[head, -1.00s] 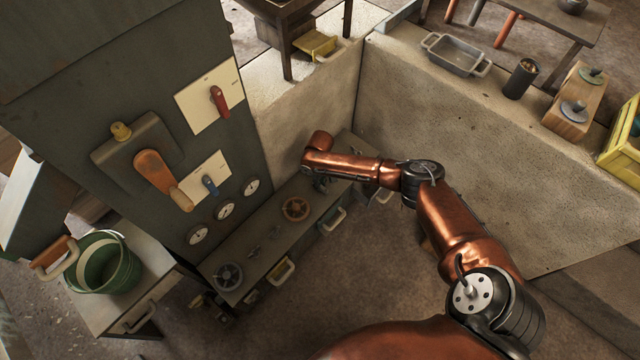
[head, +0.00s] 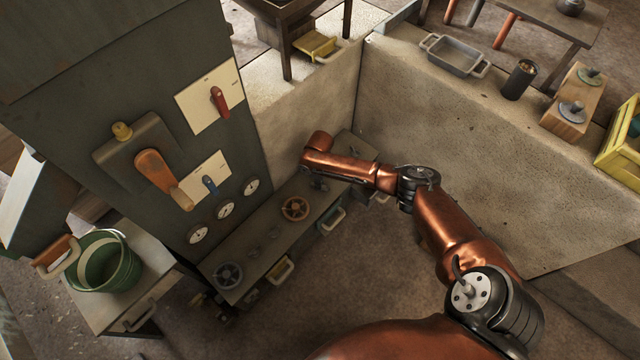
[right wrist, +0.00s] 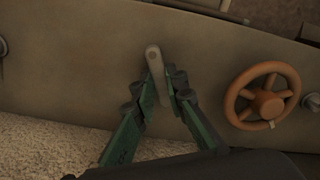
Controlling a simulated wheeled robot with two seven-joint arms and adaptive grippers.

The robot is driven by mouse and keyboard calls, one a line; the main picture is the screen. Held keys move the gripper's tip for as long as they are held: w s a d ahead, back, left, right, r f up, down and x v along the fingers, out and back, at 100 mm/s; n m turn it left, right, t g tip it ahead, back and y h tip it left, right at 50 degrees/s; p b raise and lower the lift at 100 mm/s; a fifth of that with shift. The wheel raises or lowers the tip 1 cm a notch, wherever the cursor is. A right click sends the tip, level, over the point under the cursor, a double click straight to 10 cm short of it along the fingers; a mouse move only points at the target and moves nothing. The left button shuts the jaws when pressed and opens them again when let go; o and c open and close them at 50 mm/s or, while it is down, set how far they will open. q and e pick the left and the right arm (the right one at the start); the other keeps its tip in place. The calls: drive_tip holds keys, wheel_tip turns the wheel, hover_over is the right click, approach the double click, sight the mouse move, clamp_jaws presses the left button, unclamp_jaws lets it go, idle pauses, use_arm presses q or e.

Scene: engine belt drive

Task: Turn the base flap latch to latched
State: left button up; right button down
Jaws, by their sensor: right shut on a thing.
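The latch is a small grey lever (right wrist: 156,72) on the grey-brown base panel (right wrist: 80,62), seen in the right wrist view. It points up and slightly left in that picture. My right gripper (right wrist: 160,82) has its green fingers closed around the lever's lower part. In the head view my right gripper (head: 319,184) is small and dark below the end of the copper arm, over the low panel's far end. The lever in its grip cannot be made out there. My left gripper is not in view.
An orange handwheel (right wrist: 262,97) sits right of the latch in the wrist view and also shows in the head view (head: 295,209). A concrete wall (head: 440,130) stands close behind the arm. The dark cabinet (head: 75,115) with a large orange lever (head: 155,172) rises at left.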

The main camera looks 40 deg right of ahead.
drive_tip(key=n, duration=0.3)
drive_tip(key=shift+n, duration=0.3)
drive_tip(key=n, duration=0.4)
drive_tip(key=shift+n, duration=0.3)
drive_tip(key=n, duration=0.2)
drive_tip(key=shift+n, duration=0.4)
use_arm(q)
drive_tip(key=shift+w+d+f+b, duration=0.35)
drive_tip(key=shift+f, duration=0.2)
use_arm(e)
drive_tip(key=shift+n, duration=0.7)
drive_tip(key=c, duration=1.9)
unclamp_jaws()
drive_tip(key=shift+c, duration=0.2)
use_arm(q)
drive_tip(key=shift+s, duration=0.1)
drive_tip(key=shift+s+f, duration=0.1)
